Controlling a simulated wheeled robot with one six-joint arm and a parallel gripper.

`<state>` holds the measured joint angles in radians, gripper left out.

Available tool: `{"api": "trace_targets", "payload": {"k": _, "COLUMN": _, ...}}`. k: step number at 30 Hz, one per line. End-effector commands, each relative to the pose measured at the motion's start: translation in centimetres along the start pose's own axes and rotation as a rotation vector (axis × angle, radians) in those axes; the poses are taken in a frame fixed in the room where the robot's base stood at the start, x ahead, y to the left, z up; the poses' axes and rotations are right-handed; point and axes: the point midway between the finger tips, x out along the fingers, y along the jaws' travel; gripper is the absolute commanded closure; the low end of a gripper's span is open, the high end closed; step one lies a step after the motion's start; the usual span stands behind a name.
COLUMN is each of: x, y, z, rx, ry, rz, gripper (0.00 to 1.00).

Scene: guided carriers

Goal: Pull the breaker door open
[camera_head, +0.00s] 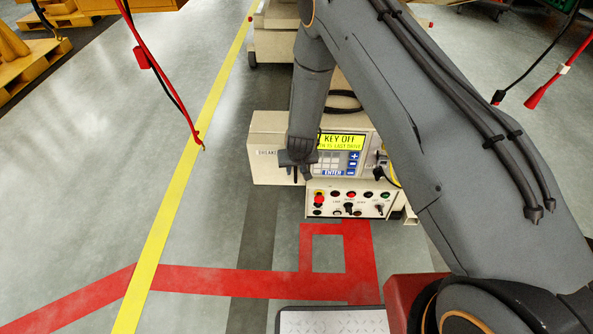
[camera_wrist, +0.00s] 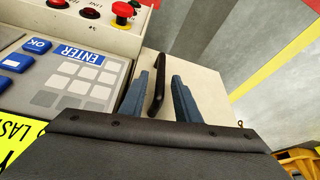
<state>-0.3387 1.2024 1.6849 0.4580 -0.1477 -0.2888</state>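The breaker door (camera_wrist: 205,72) is a cream panel beside the keypad in the wrist view. In the head view the cream breaker box (camera_head: 266,153), with partly hidden lettering, forms the left part of the carrier's control end. A dark upright bar handle (camera_wrist: 158,97) stands on the door. My gripper (camera_wrist: 160,78) has its two blue-grey fingers apart, one on each side of the handle, with gaps showing. In the head view my gripper (camera_head: 297,174) is in front of the box, hiding part of it and the handle. The door looks shut.
The control panel (camera_head: 340,155) with a lit "KEY OFF" display is right beside the door. A red stop button (camera_head: 319,198) and several other buttons sit below it. Cables (camera_head: 160,75) hang at the upper left. The floor left of the box is clear.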

Motion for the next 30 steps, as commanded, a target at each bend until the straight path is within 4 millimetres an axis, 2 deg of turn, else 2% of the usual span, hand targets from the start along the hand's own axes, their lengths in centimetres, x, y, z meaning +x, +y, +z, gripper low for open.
{"api": "trace_targets", "payload": {"k": 10, "x": 0.40, "y": 0.06, "z": 0.04, "rx": 0.001, "ry": 0.001, "rz": 0.000, "gripper": 0.72}}
{"api": "trace_targets", "payload": {"k": 15, "x": 0.40, "y": 0.05, "z": 0.04, "rx": 0.001, "ry": 0.001, "rz": 0.000, "gripper": 1.00}}
{"api": "trace_targets", "payload": {"k": 24, "x": 0.38, "y": 0.06, "z": 0.10, "rx": 0.004, "ry": 0.000, "rz": 0.002, "gripper": 1.00}}
{"api": "trace_targets", "payload": {"k": 30, "x": 0.18, "y": 0.78, "z": 0.46, "rx": 0.047, "ry": 0.001, "rz": 0.020, "gripper": 1.00}}
